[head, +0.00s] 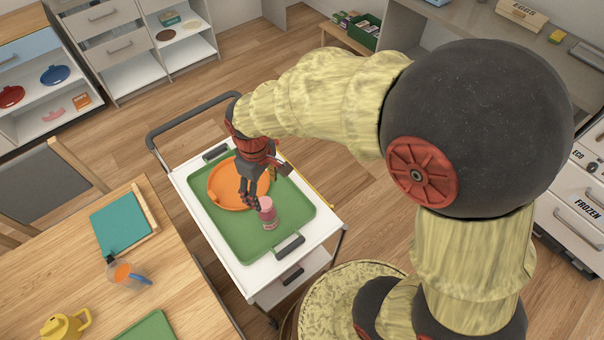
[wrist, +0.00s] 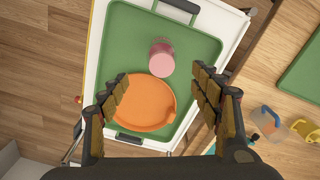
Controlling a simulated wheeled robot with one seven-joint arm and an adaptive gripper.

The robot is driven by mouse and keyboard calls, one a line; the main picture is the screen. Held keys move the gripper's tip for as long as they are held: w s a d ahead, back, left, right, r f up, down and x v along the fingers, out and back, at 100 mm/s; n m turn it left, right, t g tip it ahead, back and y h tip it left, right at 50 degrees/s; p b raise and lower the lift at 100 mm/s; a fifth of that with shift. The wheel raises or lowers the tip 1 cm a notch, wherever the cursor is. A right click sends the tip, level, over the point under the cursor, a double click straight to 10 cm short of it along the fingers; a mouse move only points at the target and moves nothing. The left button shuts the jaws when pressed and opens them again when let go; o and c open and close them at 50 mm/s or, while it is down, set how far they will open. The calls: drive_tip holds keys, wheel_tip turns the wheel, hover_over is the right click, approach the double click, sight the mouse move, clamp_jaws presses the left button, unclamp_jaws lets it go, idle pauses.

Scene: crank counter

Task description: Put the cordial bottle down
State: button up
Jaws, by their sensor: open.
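The cordial bottle (head: 268,214), pink with a paler cap, stands upright on the green tray (head: 240,247) on the white cart. It also shows in the wrist view (wrist: 161,60), just beyond and between my fingertips, with no finger seen touching it. My gripper (head: 250,200) is open above the tray, close beside the bottle. In the wrist view its fingers (wrist: 163,77) are spread wide with nothing held between them.
An orange round dish (head: 228,186) lies on the same tray, next to the bottle. The cart's rim (head: 318,228) and black tray handles border the area.

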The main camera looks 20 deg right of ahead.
drive_tip(key=s+d+r+m+t, duration=0.1)
drive_tip(key=s+d+r+m, duration=0.1)
drive_tip(key=s+d+r, duration=0.2)
drive_tip(key=s+d+r+m+t, duration=0.2)
drive_tip(key=s+d+r+m, duration=0.1)
drive_tip(key=r, duration=0.6)
drive_tip(key=s+d+r+m+t, duration=0.2)
drive_tip(key=s+d+r, duration=0.2)
drive_tip(key=s+r, duration=0.1)
drive_tip(key=shift+s+d+r+m, duration=0.3)
drive_tip(key=shift+r, duration=0.4)
drive_tip(key=shift+c, duration=1.1)
